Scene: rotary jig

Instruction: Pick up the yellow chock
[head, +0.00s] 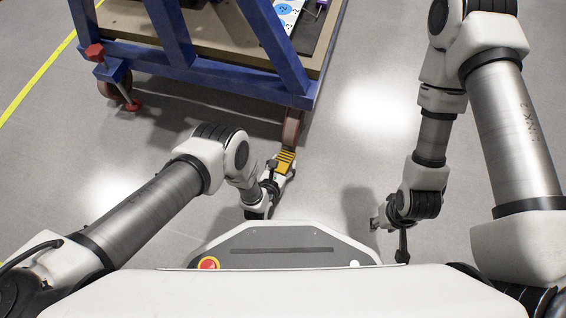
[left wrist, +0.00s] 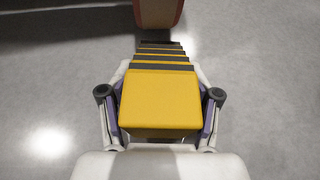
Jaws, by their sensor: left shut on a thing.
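The yellow chock (head: 285,160) has dark stripes across its sloped face and is low near the floor, by the wheel (head: 291,130) of the blue-framed cart. In the left wrist view the chock (left wrist: 161,100) fills the space between the two fingers, its striped slope pointing away towards the wheel (left wrist: 158,12). My left gripper (head: 277,172) is shut on the chock; it also shows in the left wrist view (left wrist: 160,105). I cannot tell whether the chock touches the floor. My right gripper (head: 378,218) hangs at the right, apart from the chock; its fingers are too small to read.
The blue cart frame (head: 215,75) stands ahead, with a red-handled part (head: 95,52) at its left corner. Grey floor (head: 345,125) is clear to the right of the wheel. A yellow floor line (head: 38,75) runs at the left.

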